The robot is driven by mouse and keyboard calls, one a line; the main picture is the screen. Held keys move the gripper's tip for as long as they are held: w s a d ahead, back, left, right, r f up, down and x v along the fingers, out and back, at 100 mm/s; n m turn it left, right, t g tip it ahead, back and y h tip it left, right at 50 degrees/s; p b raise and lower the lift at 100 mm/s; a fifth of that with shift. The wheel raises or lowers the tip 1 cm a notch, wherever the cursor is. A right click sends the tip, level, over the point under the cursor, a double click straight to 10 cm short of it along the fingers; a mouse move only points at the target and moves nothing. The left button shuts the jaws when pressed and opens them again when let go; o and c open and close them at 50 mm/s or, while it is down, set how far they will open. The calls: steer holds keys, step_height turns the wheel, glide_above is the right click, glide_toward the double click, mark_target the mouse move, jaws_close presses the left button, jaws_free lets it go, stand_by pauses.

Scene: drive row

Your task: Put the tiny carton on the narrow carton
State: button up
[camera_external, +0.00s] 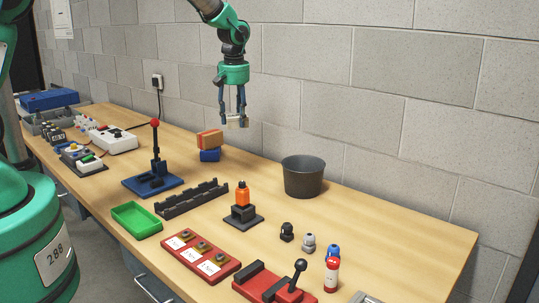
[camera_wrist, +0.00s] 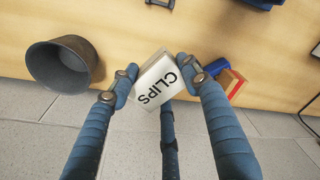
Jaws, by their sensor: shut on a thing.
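A small white carton marked CLIPS (camera_wrist: 157,84) is held between the fingers of my gripper (camera_wrist: 152,88), and I take it for the tiny carton. In the external view my gripper (camera_external: 234,119) points down with the pale carton (camera_external: 236,123) at its fingertips, high above the back of the table. An orange-red carton (camera_external: 210,138) lies on top of a blue carton (camera_external: 210,155) on the table below. Parts of both also show in the wrist view, red (camera_wrist: 232,82) and blue (camera_wrist: 216,67). I cannot tell which of them is the narrow carton.
A dark grey bucket (camera_external: 303,177) stands right of the two cartons. A blue stand with a red-tipped lever (camera_external: 154,170) is at their left, and a black rack (camera_external: 192,198) lies in front. The block wall (camera_external: 330,95) is close behind. Bare wood lies around the cartons.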

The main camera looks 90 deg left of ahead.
steer(key=s+a+n+p, duration=0.3)
steer(key=s+a, duration=0.2)
steer(key=s, duration=0.5)
steer(key=s+a+n+p, duration=0.3)
steer(key=s+a+p, duration=0.1)
steer(key=s, duration=0.6)
steer(key=shift+a+r+n+g+h, duration=0.3)
steer(key=shift+a+n, duration=0.1)
steer(key=shift+a, duration=0.25)
step_height(320, 180, down, 4)
steer(key=shift+f, duration=0.65)
steer(key=shift+s+d+h, duration=0.3)
steer(key=shift+s+d, duration=0.8)
